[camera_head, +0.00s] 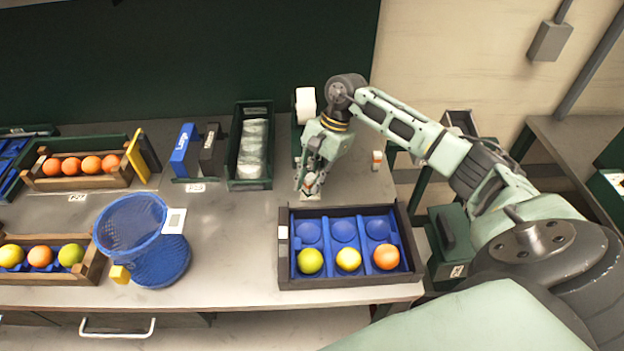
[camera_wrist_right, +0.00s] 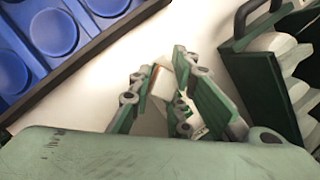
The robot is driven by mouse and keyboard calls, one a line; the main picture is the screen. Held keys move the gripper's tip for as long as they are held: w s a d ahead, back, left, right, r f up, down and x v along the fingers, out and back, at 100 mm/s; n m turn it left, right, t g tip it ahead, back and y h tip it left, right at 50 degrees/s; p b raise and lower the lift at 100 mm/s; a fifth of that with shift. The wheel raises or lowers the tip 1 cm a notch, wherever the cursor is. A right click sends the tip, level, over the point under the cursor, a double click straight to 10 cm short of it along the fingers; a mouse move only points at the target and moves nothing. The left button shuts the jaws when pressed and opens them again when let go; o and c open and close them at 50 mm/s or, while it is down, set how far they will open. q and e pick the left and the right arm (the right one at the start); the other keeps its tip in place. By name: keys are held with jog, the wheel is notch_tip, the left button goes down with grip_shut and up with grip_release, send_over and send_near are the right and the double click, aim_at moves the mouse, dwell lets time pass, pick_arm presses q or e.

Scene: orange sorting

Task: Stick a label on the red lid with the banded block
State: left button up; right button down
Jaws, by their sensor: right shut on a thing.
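My right gripper (camera_head: 311,180) points down over the table behind the blue-lined tray. It is shut on a small white block with an orange-brown band, likely the banded block (camera_head: 309,179). The block also shows between the fingers (camera_wrist_right: 163,76) in the right wrist view (camera_wrist_right: 162,84), partly hidden by them. A small white patch (camera_head: 310,196) lies on the table just below the gripper; I cannot tell whether the block touches it. A similar small white and orange piece (camera_head: 377,155) stands to the right. I cannot make out a red lid. My left gripper is out of view.
The dark tray (camera_head: 350,283) with blue cups holds three fruits in front. A green bin (camera_head: 250,184) with pale packs stands left of the gripper. A blue mesh basket (camera_head: 160,262) and crates of oranges are further left. Table between basket and tray is clear.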

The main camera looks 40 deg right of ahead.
dwell(0.3)
jog(key=shift+r+p, duration=0.35)
jog(key=shift+r, duration=0.4)
jog(key=shift+r+p, duration=0.95)
jog(key=shift+r, duration=1.8)
jog(key=shift+f, duration=0.1)
